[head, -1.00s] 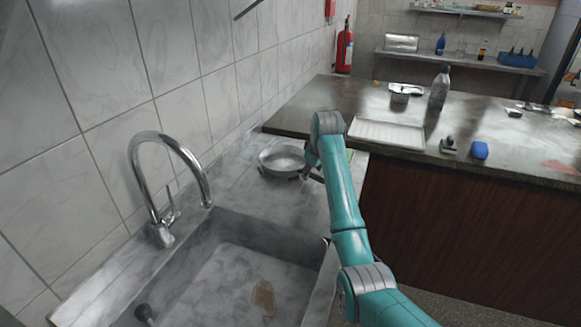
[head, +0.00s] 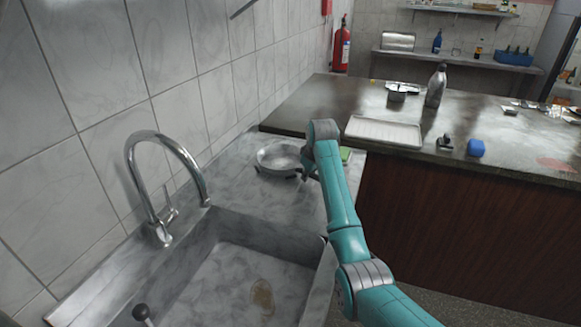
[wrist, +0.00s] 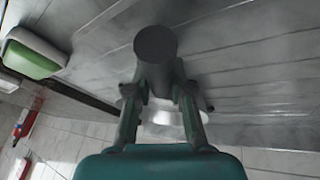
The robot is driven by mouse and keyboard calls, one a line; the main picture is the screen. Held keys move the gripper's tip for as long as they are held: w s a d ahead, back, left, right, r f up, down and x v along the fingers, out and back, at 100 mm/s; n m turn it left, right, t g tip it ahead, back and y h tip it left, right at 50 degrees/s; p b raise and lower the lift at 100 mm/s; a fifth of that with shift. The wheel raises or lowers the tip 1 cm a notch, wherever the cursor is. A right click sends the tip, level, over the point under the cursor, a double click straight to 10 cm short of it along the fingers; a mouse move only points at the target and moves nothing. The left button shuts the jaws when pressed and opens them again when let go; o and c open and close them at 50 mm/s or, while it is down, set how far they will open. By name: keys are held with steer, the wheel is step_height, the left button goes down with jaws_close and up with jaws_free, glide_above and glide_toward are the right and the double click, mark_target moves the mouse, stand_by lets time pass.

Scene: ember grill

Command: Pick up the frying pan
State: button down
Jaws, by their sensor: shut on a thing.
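The frying pan (head: 280,158) is a round, shallow, silvery metal pan at the back end of the sink counter, near the tiled wall. I cannot tell whether it touches the counter. My gripper (head: 307,168) is at the pan's right side, partly hidden by my arm. In the wrist view my gripper (wrist: 158,98) is shut on a dark round bar, which looks like the handle of the frying pan (wrist: 155,45). The bar's blunt end faces the camera, and a bright metal part shows beyond the fingers.
A steel faucet (head: 165,150) arches over the sink (head: 235,225) in front of the pan. A green-and-white sponge (wrist: 32,55) lies right of my arm in the head view. A white tray (head: 385,131) and a bottle (head: 436,87) stand on the dark counter.

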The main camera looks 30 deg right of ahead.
step_height(320, 180, up, 10)
steer(key=shift+r, duration=0.1)
stand_by(0.4)
stand_by(1.2)
